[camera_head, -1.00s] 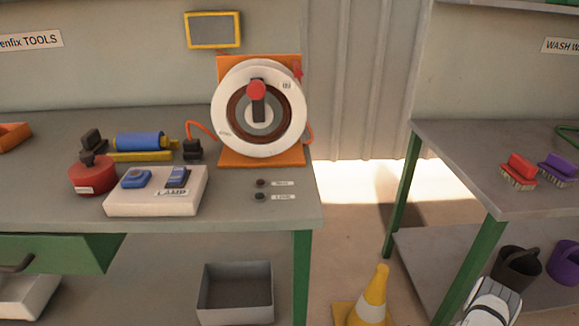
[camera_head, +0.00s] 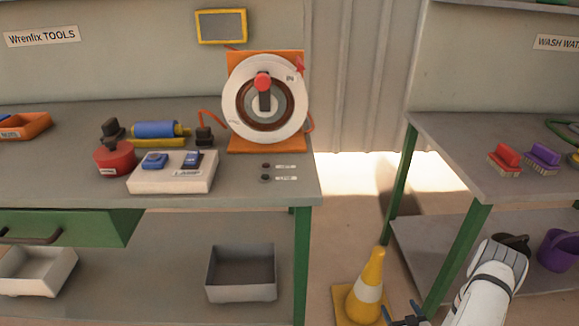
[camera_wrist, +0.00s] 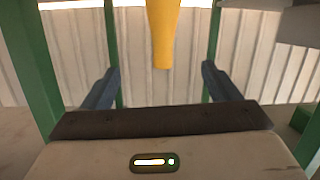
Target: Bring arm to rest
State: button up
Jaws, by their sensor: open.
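My gripper (camera_head: 406,312) shows at the bottom edge of the head view, at the end of my white arm, low in the gap between the two benches. In the wrist view its two blue-grey fingers (camera_wrist: 160,88) stand wide apart with nothing between them. Past the fingers, the yellow part of a traffic cone (camera_wrist: 163,35) shows in the upper middle. In the head view the cone (camera_head: 368,285) stands on the floor just left of my gripper; I cannot tell whether they touch.
A grey bin (camera_head: 241,275) sits below. The right bench (camera_head: 470,150) holds brushes; its green legs stand close to my arm.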

jog(key=w+r+n+g+h+p, duration=0.1)
jog(key=w+r+g+p, duration=0.2)
jog(key=r, duration=0.7)
jog(key=w+r+g+p, duration=0.1)
jog(key=w+r+p, duration=0.3)
jog(key=r, duration=0.5)
jog(key=a+r+g+h+p, duration=0.2)
jog(key=a+r+g+p, duration=0.15)
jog(key=r, duration=1.55)
jog(key=s+a+r+m+g+p, duration=0.1)
jog(key=s+a+r+p, duration=0.1)
jog(key=s+a+r, duration=0.3)
jog(key=s+a+r+g+p, duration=0.1)
jog(key=s+r, duration=0.1)
jog(key=r, duration=0.4)
jog(key=s+a+r+m+g+p, duration=0.1)
jog(key=s+a+r+p, duration=0.1)
jog(key=s+a+r, duration=0.3)
jog(key=s+a+r+m+g+y+p, duration=0.1)
jog(key=s+a+r+p, duration=0.3)
jog(key=s+r, duration=0.7)
jog(key=s+a+g, duration=0.1)
jog(key=s+a, duration=0.1)
jog(key=s, duration=0.2)
jog(key=shift+a+y, duration=0.3)
